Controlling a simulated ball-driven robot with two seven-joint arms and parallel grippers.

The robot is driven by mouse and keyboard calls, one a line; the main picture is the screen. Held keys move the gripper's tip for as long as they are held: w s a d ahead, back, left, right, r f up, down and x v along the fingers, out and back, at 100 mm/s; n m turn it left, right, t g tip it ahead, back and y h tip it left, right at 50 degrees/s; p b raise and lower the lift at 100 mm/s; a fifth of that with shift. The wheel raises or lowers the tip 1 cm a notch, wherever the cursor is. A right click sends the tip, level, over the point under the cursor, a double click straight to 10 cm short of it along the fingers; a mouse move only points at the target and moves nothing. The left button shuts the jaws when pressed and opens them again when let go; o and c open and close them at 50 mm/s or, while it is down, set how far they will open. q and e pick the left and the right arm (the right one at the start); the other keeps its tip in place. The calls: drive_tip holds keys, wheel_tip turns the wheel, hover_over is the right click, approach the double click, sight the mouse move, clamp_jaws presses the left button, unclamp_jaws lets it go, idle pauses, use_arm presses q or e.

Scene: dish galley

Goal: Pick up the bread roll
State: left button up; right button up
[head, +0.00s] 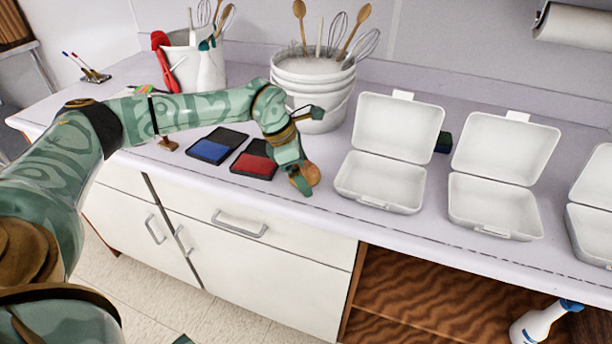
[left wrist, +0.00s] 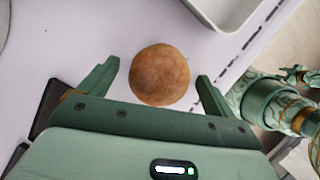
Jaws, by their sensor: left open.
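The bread roll (left wrist: 160,75) is round and brown and lies on the pale counter. In the left wrist view it sits between and slightly beyond the two fingertips of my left gripper (left wrist: 158,72), with a gap on each side. In the head view the roll (head: 309,173) shows near the counter's front edge, partly hidden by my left gripper (head: 301,180), which points down over it. My left gripper is open and holds nothing.
Open white takeaway boxes (head: 381,187) stand right of the roll. A blue ink pad (head: 209,151) and a red ink pad (head: 254,165) lie to its left. A white bucket stack (head: 312,90) with whisks and spoons stands behind. The counter's front edge is close.

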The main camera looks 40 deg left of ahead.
use_arm(q)
drive_tip(key=shift+s+r, duration=0.1)
drive_tip(key=shift+r, duration=0.05)
drive_tip(key=shift+c, duration=0.9)
drive_tip(key=c, duration=0.9)
drive_tip(key=shift+o, duration=0.2)
